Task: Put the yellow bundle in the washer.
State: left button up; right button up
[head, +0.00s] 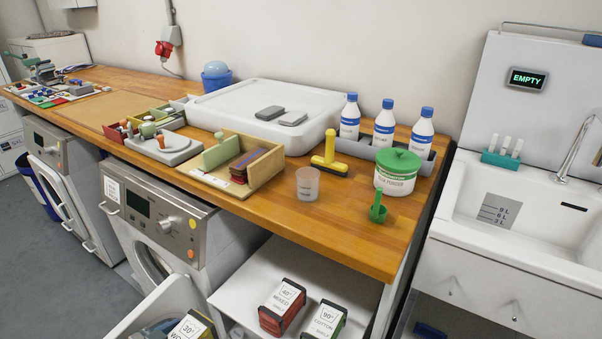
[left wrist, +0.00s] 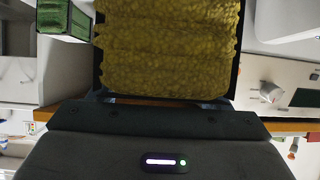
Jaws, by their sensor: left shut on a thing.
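In the left wrist view the yellow bundle (left wrist: 168,50), knobbly cloth with dark edges, fills the space ahead of my left gripper (left wrist: 162,98), which is shut on it. In the head view a bundle with a "30°" label (head: 190,328) shows partly at the bottom edge beside the open washer door. It looks like the same bundle, but its sides are mostly cut off. The near washer (head: 165,205) stands under the worktop, its round opening (head: 150,264) partly seen. Its white door (head: 168,296) stands open. My right gripper is in neither view.
A red bundle labelled "40° mixed" (head: 283,306) and a green one labelled "90° cotton" (head: 324,320) stand on the white shelf (head: 262,276) right of the washer. The wooden worktop (head: 330,230) above holds trays, bottles and a tub. A second washer (head: 62,170) stands at left.

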aim_at(209, 316)
pick_arm(q)
jog(key=shift+n+t+y, duration=0.4)
jog(key=shift+n+y, duration=0.4)
jog(key=w+d+r, duration=0.1)
jog(key=r, duration=0.1)
jog(key=w+d+r+p, duration=0.1)
jog(key=w+d+r, duration=0.1)
jog(key=r, duration=0.1)
jog(key=w+d+r, duration=0.1)
jog(key=w+r, duration=0.1)
jog(key=shift+w+d+r+p, duration=0.15)
jog(key=shift+w+d+p, duration=0.05)
jog(key=shift+d+p, duration=0.15)
jog(key=w+d+r+n+y+p, duration=0.1)
jog(key=w+d+r+n+y, duration=0.1)
jog(key=r, duration=0.9)
jog(key=shift+w+d+n+t+y+p, duration=0.2)
jog(key=shift+w+n+t+y+p, duration=0.15)
jog(key=shift+w+n+y, duration=0.6)
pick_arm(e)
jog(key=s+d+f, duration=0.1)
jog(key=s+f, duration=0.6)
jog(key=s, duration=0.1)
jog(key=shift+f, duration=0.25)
